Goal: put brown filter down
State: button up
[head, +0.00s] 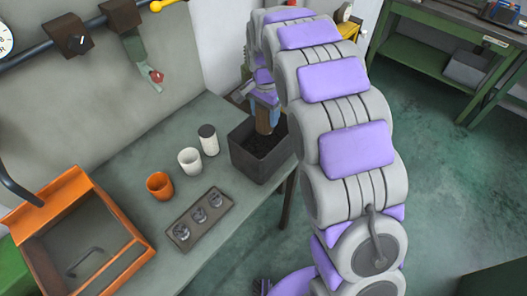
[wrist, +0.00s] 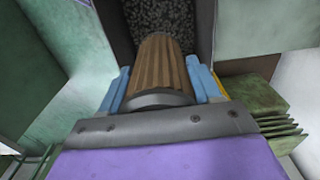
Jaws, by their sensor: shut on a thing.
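The brown filter (wrist: 158,75) is a ribbed brown cylinder with a grey end. My gripper (wrist: 163,88) has its blue fingers on either side of it and is shut on it. In the head view the filter (head: 264,122) hangs roughly upright at the dark grey bin (head: 262,165), its lower end at or just inside the opening. Dark granular material (wrist: 158,20) lies in the bin beyond the filter in the wrist view. My gripper (head: 264,100) is partly hidden by my arm in the head view.
On the bench (head: 150,215) left of the bin stand a dark-topped white cylinder (head: 209,142), a white cup (head: 190,161), an orange cup (head: 160,187) and a tray (head: 190,232) with small metal parts. An orange open box (head: 125,262) is at lower left. Green floor (head: 440,170) is clear at right.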

jog(key=f, duration=0.2)
jog(key=shift+w+f, duration=0.25)
jog(key=shift+f, duration=0.05)
notch_tip(320, 180, down, 10)
jog(key=b, duration=0.2)
jog(key=shift+s+r+b, duration=0.15)
jog(key=shift+r+b, duration=0.05)
jog(key=shift+b, duration=0.2)
jog(key=shift+a+f, duration=0.1)
jog(key=shift+f, duration=0.05)
jog(key=shift+a, duration=0.15)
jog(key=o, duration=1)
jog(key=shift+a, duration=0.1)
jog(key=shift+c, duration=0.2)
jog(key=o, duration=0.3)
jog(key=shift+d, duration=0.2)
jog(key=shift+r, duration=0.2)
